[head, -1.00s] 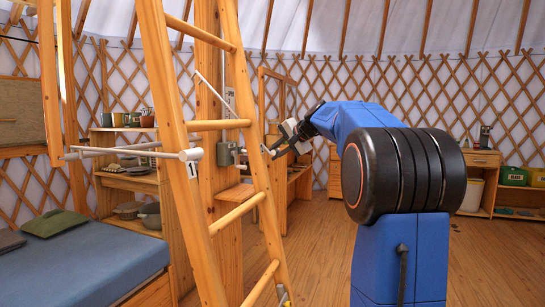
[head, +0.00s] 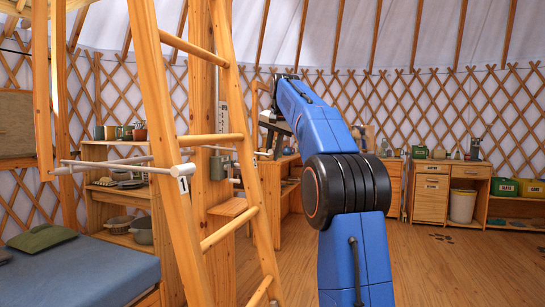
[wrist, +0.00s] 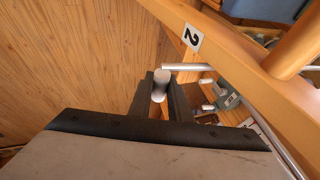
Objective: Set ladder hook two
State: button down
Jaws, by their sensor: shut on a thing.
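The wooden ladder (head: 172,160) leans in front of me. Hook one (head: 183,170) is a white knob tagged 1 on its left rail, with a pale rod reaching left. In the wrist view the rail (wrist: 240,62) carries a tag 2 (wrist: 193,37). Below the tag, hook two's pale rod (wrist: 190,67) runs roughly level past the rail. Its white cylindrical end (wrist: 160,84) sits between the dark fingers of my gripper (wrist: 160,92), which is shut on it. In the head view my gripper (head: 268,135) is just right of the right rail, its fingertips hard to make out.
A blue bed (head: 80,270) with a green cushion (head: 42,238) is at lower left. A grey metal box (head: 219,167) is behind the ladder on a wooden post. Shelves and a desk (head: 268,185) stand behind.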

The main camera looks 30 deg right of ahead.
jog(key=shift+r, duration=0.35)
dwell(0.3)
jog(key=c, duration=1.6)
grip_release()
jog(key=shift+c, duration=0.2)
jog(key=v, duration=1.2)
jog(key=shift+s, duration=0.1)
